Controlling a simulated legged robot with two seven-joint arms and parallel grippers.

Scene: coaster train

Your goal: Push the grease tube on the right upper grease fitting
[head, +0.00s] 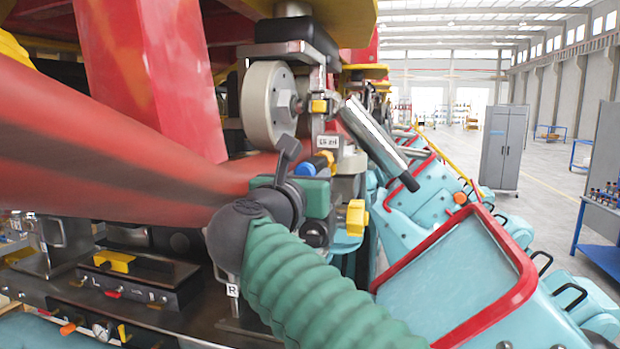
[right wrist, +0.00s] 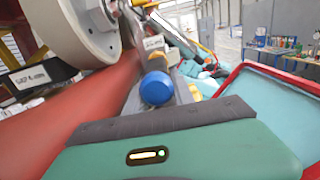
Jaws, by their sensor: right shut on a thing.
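My right gripper (head: 320,180), on the green ribbed arm, is raised close to the red coaster frame, just below a cream wheel. It is shut on a dark tube with a blue round end (head: 305,169), which I take to be the grease tube. In the right wrist view the blue end (right wrist: 157,89) faces the camera, and the tube points away beside the wheel (right wrist: 70,30). The gripper's fingers and the tube's far tip are mostly hidden. I cannot make out the grease fitting, nor whether the tube touches it. My left gripper is not in view.
The cream wheel (head: 267,105) and its bracket hang above the gripper. A silver cylinder (head: 375,143) slants down to the right. Turquoise seats with red rims (head: 525,285) fill the right. A red beam (head: 100,150) crosses the left. A grey cabinet (head: 503,147) stands farther back.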

